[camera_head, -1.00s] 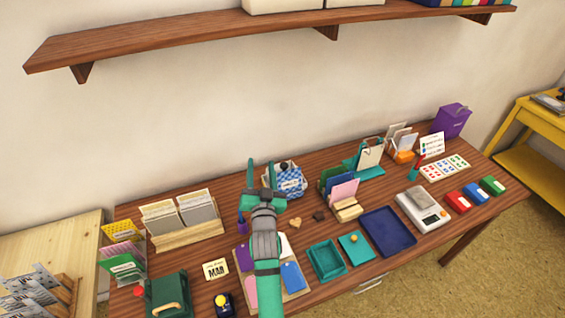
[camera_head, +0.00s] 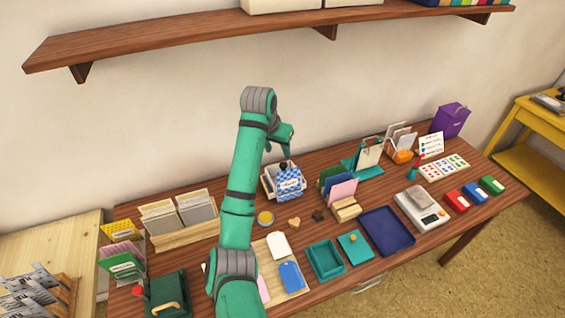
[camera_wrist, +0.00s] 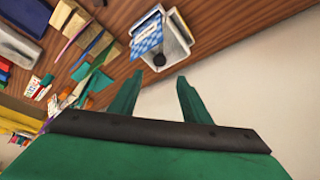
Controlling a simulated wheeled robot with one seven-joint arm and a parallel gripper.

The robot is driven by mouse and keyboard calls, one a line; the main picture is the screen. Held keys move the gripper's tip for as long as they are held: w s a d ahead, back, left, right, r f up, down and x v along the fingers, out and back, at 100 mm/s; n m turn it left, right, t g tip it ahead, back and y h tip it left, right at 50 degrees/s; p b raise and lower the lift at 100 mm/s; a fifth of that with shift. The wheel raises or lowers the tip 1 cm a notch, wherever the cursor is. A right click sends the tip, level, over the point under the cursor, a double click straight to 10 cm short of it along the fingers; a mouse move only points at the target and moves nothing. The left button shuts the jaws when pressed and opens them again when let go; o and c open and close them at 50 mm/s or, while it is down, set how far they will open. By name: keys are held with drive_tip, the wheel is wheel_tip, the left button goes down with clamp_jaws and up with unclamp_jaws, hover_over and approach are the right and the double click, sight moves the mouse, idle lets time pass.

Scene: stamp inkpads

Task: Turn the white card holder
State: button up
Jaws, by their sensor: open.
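The white card holder (camera_head: 268,185) stands at the back of the desk. A blue-and-white checkered card with a pale label (camera_head: 289,184) sits at its front, and a dark round knob shows at its top. In the wrist view the white holder (camera_wrist: 178,48) is near the top, with the checkered card on its left side and the knob at its lower edge. My gripper (camera_head: 287,154) is above and behind the holder. In the wrist view my gripper (camera_wrist: 157,82) has its two fingers apart with nothing between them, pointing toward the holder and not visibly touching it.
Colored folders (camera_head: 338,187) stand right of the holder, and a wooden card file (camera_head: 185,235) stands to its left. The wall is close behind, with a shelf (camera_head: 200,42) above.

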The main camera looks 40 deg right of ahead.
sight(283, 164)
drive_tip(key=x, duration=0.9)
drive_tip(key=shift+f, duration=0.35)
drive_tip(key=shift+d+f, duration=0.2)
drive_tip(key=shift+d, duration=0.05)
drive_tip(key=shift+f, duration=0.15)
drive_tip(key=shift+w+a, duration=0.1)
drive_tip(key=shift+a, duration=0.15)
drive_tip(key=shift+d, duration=0.2)
clamp_jaws()
